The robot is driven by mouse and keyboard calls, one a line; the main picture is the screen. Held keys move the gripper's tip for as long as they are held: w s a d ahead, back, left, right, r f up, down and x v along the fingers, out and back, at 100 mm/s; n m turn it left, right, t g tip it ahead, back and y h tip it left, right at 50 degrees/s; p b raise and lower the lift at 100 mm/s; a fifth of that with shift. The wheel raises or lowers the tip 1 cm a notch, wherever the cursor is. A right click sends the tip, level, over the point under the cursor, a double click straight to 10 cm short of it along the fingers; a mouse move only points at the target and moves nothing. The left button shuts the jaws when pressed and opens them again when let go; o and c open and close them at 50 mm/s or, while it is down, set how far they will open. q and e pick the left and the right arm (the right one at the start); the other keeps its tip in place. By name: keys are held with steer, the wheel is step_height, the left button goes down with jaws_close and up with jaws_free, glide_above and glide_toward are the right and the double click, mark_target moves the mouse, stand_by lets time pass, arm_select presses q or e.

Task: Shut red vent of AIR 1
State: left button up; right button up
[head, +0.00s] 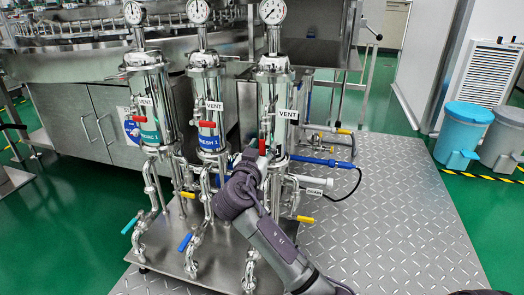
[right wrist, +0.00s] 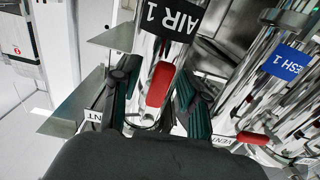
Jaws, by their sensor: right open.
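The AIR 1 housing (head: 275,100) is the rightmost of three upright steel cylinders in the head view. Its black AIR 1 label (right wrist: 172,18) shows upside down in the right wrist view and is hidden in the head view. Its red vent handle (right wrist: 159,84) lies between the two fingers of my right gripper (right wrist: 155,70), with a finger on each side. In the head view the red handle (head: 262,146) shows just above the right gripper (head: 255,160). The fingers are open, and I cannot tell whether either touches the handle. My left gripper is not in view.
The FRESH 1 housing (head: 207,105) stands close to the left, with another red handle (right wrist: 252,138). Yellow and blue valve handles, pipes and a blue hose (head: 320,162) surround the stand. The diamond-plate floor (head: 400,220) to the right is clear.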

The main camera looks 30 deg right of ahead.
jaws_close()
stand_by(0.3)
